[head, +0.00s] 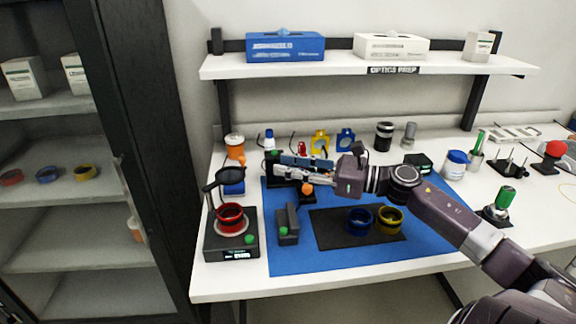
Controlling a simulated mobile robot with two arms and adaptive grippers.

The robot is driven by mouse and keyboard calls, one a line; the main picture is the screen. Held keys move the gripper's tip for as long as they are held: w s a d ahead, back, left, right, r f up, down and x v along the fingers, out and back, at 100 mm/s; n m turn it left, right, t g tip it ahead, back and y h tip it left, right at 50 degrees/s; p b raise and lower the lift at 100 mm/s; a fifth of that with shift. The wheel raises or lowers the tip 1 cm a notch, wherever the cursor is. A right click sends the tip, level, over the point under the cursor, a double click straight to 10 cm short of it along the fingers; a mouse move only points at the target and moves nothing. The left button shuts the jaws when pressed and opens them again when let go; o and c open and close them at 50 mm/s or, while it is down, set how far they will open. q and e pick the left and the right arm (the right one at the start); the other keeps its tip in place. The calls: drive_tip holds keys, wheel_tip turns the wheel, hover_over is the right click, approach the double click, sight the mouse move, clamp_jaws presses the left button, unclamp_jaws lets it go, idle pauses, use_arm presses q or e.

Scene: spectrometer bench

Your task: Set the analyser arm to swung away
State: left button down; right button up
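My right gripper (278,171) reaches in from the right over the back left of the blue mat. Its fingers point left, beside a small dark bench device (274,183) with an orange knob (308,188). The fingers overlap this device, so contact and finger gap cannot be made out. A dark blue-grey bar (303,160) lies just behind the fingers. The analyser arm cannot be told apart for certain here; it may be part of this device, partly hidden by my gripper. My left gripper is not in view.
A black instrument (220,248) with a red ring (230,217) stands at the table's left. Blue (359,221) and yellow (391,220) rings sit on a black pad (330,233). A small dark box (288,226) stands nearby. A shelf (300,66) overhangs the back. The mat's front is clear.

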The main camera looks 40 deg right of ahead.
drive_tip(key=shift+a+f, duration=0.2)
drive_tip(key=shift+c, duration=1.3)
drive_tip(key=a+f+h+p, duration=0.1)
drive_tip(key=a+f+m+t+h+p, duration=0.1)
drive_tip(key=a+p, duration=0.1)
drive_tip(key=shift+s+t, duration=0.1)
drive_tip(key=shift+t, duration=0.2)
clamp_jaws()
drive_tip(key=m+t+h+p, duration=0.1)
drive_tip(key=m+h+p, duration=0.65)
drive_tip(key=h, duration=0.35)
approach(243, 161)
drive_tip(key=w+p, duration=0.1)
drive_tip(key=w, duration=0.1)
drive_tip(key=w+p, duration=0.1)
drive_tip(key=w, duration=0.1)
drive_tip(key=w+d+p, duration=0.1)
drive_tip(key=shift+w+f, duration=0.2)
drive_tip(key=shift+w, duration=0.2)
drive_tip(key=shift+w+d+f, duration=0.1)
drive_tip(key=shift+w, duration=0.5)
